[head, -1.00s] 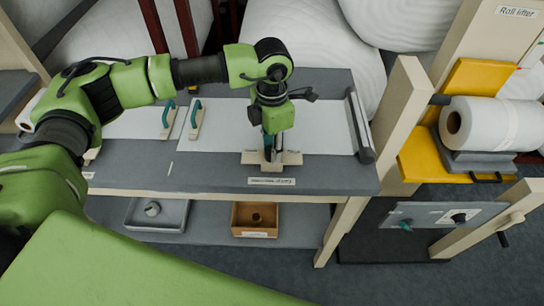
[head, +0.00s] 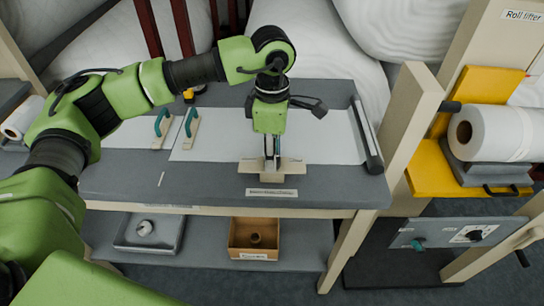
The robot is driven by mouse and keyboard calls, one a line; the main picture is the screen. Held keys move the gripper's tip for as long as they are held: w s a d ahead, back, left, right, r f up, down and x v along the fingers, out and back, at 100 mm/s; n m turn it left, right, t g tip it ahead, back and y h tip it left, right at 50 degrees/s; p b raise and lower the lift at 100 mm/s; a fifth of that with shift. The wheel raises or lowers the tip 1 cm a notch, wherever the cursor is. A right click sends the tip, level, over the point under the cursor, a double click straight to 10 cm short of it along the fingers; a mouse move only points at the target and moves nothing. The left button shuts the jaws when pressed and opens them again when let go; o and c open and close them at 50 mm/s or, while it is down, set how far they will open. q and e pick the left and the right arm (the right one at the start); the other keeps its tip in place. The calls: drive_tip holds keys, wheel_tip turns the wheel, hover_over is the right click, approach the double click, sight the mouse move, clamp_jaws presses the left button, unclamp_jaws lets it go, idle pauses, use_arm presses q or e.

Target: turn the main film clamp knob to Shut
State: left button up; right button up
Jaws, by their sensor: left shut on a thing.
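A grey panel (head: 400,237) at the lower right carries a teal knob (head: 418,244) on its left and a black knob (head: 474,235) on a white plate on its right. Their labels are too small to read, so I cannot tell which is the main film clamp or its setting. My left gripper (head: 271,163) points down at the grey bench, well left of the panel. It is shut on a beige piece (head: 291,166) behind a label at the bench's front edge; the fingers hide its middle. My right gripper is not in view.
The grey bench (head: 215,187) bears white sheet and two teal-handled tools (head: 161,127) (head: 192,124). A shelf below holds a grey tray (head: 128,238) and a brown box (head: 253,252). A beige post (head: 410,125) stands between bench and panel. A white roll (head: 497,133) lies on the yellow lifter.

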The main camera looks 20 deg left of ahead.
use_arm(q)
drive_tip(key=shift+r, duration=0.1)
drive_tip(key=o, duration=1.1)
wheel_tip(320, 180, up, 12)
idle(0.4)
